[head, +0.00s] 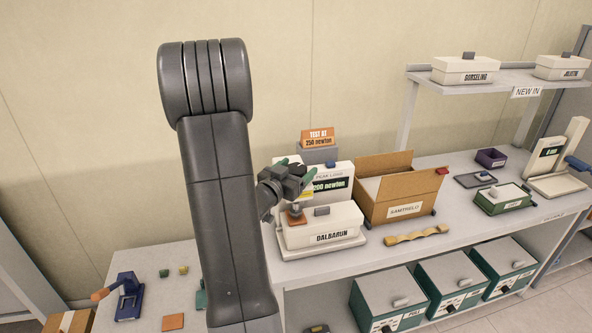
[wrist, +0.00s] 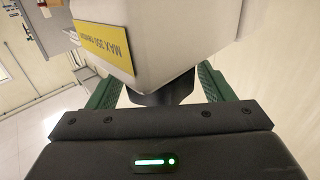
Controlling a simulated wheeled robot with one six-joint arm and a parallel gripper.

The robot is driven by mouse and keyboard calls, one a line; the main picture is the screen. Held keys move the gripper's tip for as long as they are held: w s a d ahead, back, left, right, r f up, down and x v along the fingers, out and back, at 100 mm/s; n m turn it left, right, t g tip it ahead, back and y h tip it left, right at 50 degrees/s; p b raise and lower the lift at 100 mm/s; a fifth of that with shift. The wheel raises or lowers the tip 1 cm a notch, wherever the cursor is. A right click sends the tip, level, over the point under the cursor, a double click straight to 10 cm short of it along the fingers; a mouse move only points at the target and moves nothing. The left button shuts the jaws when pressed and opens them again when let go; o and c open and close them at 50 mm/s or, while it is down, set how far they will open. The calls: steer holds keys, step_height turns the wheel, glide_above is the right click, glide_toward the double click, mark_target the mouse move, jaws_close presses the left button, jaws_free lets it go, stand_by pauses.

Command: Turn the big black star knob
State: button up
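The white test machine (head: 341,174) stands on the bench, its display reading "200 newton" under "PEAK LOAD". My gripper (head: 292,172) is in front of its upper left part and hides what is behind it. In the wrist view the machine's pale housing (wrist: 190,30) fills the top, with a yellow label (wrist: 104,45) upside down. A black part (wrist: 163,88), probably the star knob, sticks out from the housing between the green fingers of my gripper (wrist: 158,86). The fingers are open, with a visible gap on the left side. I cannot tell whether the right finger touches it.
An orange sign (head: 317,138) reads "TEST AT 350 newton". A white box (head: 322,226) marked DALBARUN sits at the machine's foot, close below my gripper. An open cardboard box (head: 401,197) stands to the right, with a wooden piece (head: 416,236) in front.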

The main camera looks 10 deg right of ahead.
steer(key=shift+a, duration=0.1)
steer(key=b+v, duration=0.2)
steer(key=v, duration=1.1)
steer(key=shift+s+a+b, duration=0.15)
steer(key=shift+s+b, duration=0.15)
steer(key=shift+b, duration=0.1)
stand_by(0.9)
steer(key=w+a+m+g+h, duration=0.1)
steer(key=w+m+g+h, duration=0.3)
steer(key=w+g, duration=0.15)
steer(key=p+x, duration=0.2)
steer(key=x, duration=1.1)
steer(key=shift+s+d, duration=0.1)
steer(key=shift+d, duration=0.1)
steer(key=shift+c, duration=0.3)
